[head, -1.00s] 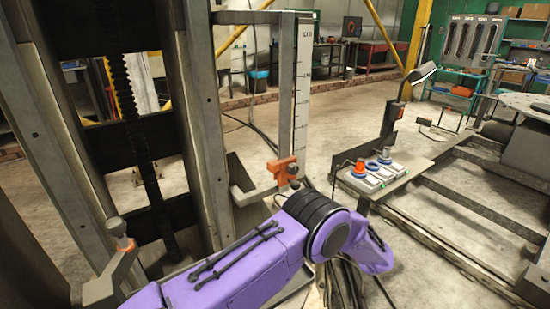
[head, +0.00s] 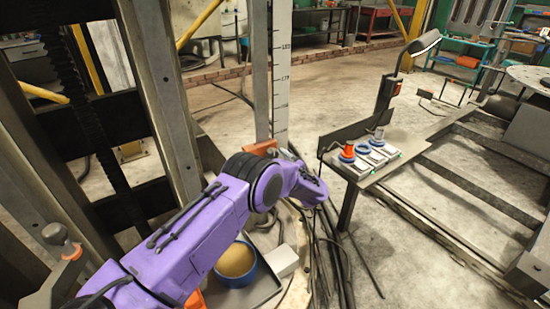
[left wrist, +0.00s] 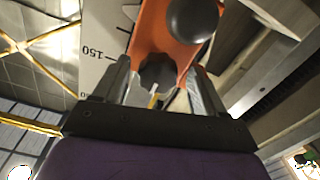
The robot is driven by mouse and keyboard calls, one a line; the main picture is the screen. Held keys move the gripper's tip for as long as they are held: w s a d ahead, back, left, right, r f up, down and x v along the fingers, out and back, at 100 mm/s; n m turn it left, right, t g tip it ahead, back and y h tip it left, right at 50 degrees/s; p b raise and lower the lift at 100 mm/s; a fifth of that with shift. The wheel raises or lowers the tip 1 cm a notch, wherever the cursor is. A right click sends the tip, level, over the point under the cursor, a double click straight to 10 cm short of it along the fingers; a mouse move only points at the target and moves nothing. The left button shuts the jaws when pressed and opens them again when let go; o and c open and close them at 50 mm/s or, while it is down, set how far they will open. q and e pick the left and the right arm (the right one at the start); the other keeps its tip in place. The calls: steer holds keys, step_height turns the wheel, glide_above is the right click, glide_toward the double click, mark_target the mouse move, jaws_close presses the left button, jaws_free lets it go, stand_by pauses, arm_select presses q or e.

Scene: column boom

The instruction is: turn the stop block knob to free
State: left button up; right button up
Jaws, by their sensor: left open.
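The orange stop block (head: 262,148) sits against the white scale strip (head: 282,75) in the head view, mostly hidden behind my purple left arm. In the left wrist view the orange block (left wrist: 165,35) fills the upper middle. A dark lobed knob (left wrist: 157,74) with a yellow mark shows on or just below it, between the fingers. A black ball (left wrist: 192,18) stands out in front of the block. My left gripper (left wrist: 162,68) is open, with one finger on each side of the knob; contact is unclear. Its fingers are hidden in the head view. My right gripper is not seen.
A blue tub (head: 236,264) with tan contents is below my arm. Steel column posts (head: 160,90) stand close on the left. Dark cables (head: 325,255) run down to the floor.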

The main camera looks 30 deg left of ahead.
arm_select(q)
steer(key=shift+w+a+r, duration=0.1)
steer(key=shift+w+a, duration=0.1)
steer(key=shift+a, duration=0.3)
steer(key=c, duration=1)
